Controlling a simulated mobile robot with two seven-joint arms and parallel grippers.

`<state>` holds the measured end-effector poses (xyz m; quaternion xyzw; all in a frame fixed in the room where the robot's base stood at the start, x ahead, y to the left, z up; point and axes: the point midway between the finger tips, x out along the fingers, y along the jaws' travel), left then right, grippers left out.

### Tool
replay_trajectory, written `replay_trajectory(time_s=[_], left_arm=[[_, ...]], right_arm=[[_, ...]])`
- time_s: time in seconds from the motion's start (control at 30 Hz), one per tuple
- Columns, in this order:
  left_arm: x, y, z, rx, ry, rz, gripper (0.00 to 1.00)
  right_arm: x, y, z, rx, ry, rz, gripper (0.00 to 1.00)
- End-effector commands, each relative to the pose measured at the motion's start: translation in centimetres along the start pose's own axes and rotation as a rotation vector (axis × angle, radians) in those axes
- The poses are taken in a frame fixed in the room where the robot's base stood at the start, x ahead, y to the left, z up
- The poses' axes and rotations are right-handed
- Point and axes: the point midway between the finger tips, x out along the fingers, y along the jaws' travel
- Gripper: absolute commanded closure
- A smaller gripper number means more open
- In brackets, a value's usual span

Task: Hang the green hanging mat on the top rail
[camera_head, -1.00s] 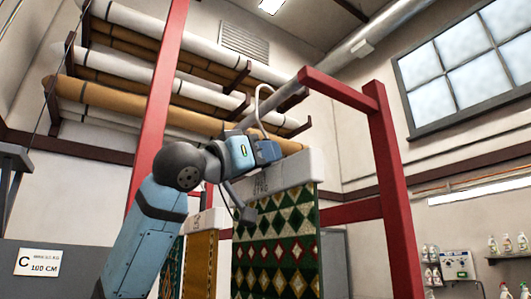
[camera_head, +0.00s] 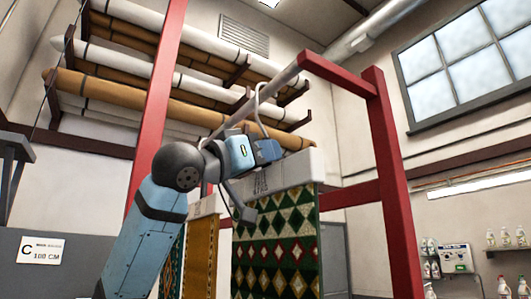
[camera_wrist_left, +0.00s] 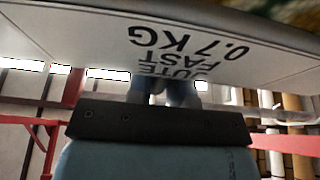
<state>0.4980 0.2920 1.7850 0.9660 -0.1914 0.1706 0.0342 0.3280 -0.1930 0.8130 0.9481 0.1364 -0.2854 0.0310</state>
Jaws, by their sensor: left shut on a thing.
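The green hanging mat (camera_head: 277,245), with green, cream and red diamonds, hangs from a white header bar (camera_head: 290,174). A pale curved hook (camera_head: 257,95) rises above the header. My left gripper (camera_head: 264,151) is shut on the mat's header at its upper edge. The left wrist view shows the header (camera_wrist_left: 205,40) close up with upside-down lettering, and my gripper (camera_wrist_left: 165,92) against it. The grey top rail (camera_head: 284,79) runs back from the red frame. The hook overlaps the rail in the picture; I cannot tell whether they touch. My right gripper is out of view.
A red post (camera_head: 155,115) stands left of my arm, another red post (camera_head: 388,180) to the right. An orange mat (camera_head: 201,258) hangs behind the green one. Rolled rugs (camera_head: 150,95) lie on wall brackets. Bottles and a small box (camera_head: 456,258) are at the right wall.

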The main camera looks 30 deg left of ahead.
Motion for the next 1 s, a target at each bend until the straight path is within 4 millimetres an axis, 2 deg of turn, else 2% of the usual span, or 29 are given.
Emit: replay_trajectory(time_s=[0.03, 0.13, 0.4, 0.53, 0.67, 1.0], left_arm=[[0.0, 0.0, -0.1, 0.0, 0.001, 0.0, 0.74], [0.0, 0.0, -0.1, 0.0, 0.001, 0.0, 0.51], [0.0, 0.0, 0.1, 0.0, -0.001, 0.0, 0.51], [-0.9, 0.0, 0.1, 0.001, 0.001, 0.0, 0.51], [-3.1, 0.0, 0.3, 0.001, 0.001, -0.001, 0.51], [-10.7, -0.1, 0.2, 0.002, 0.001, -0.002, 0.51]], right_arm=[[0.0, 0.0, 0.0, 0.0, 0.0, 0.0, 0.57], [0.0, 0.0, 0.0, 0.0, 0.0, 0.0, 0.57], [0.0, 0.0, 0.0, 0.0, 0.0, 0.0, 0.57], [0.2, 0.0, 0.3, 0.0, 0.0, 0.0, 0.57], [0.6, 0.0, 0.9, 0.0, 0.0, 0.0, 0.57], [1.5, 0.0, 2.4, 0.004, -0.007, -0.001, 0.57]])
